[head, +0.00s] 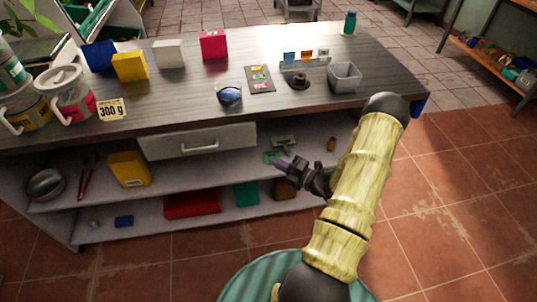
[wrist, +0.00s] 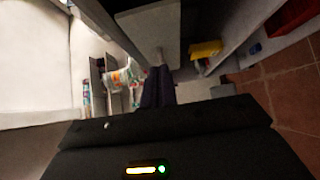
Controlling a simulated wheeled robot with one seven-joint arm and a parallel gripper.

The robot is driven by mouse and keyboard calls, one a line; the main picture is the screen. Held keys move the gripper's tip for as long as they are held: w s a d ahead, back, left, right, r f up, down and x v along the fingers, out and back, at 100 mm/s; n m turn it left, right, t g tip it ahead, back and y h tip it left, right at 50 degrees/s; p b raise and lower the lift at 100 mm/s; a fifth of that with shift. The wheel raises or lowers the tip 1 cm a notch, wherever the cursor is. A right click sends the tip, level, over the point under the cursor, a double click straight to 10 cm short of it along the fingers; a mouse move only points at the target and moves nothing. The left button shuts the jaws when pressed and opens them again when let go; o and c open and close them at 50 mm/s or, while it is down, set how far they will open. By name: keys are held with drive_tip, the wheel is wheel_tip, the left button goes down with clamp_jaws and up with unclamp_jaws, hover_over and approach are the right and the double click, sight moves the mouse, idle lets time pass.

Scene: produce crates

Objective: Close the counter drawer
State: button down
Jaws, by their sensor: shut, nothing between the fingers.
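The counter drawer (head: 170,146) is a pale grey front with a bar handle (head: 200,148), under the left-middle part of the dark wooden countertop (head: 180,108). Its front seems to stand a little out from the counter, but the head view does not show how far. In the wrist view the drawer (wrist: 150,30) is a grey panel at the top centre, with its handle (wrist: 160,54) just beyond the fingertips. My gripper (head: 274,160) is right of the drawer and slightly lower, in front of the open shelf. Its dark fingers (wrist: 158,78) are shut and empty, apart from the handle.
Shelves below hold a yellow bin (head: 129,169), a red bin (head: 192,204), a green box (head: 246,194) and a metal bowl (head: 46,184). On the countertop are coloured boxes, a blue round object (head: 229,96) and a grey bin (head: 345,77). Tiled floor (head: 450,190) is free at right.

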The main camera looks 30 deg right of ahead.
drive_tip(key=p, duration=0.2)
approach(243, 138)
drive_tip(key=w+a, duration=0.1)
drive_tip(key=a, duration=0.3)
drive_tip(key=w, duration=0.1)
drive_tip(key=w+d, duration=0.1)
drive_tip(key=w, duration=0.1)
drive_tip(key=shift+w+d, duration=0.1)
drive_tip(key=shift+w, duration=0.1)
drive_tip(key=shift+w+d+f, duration=0.1)
drive_tip(key=shift+w+d, duration=0.05)
drive_tip(key=shift+w, duration=0.25)
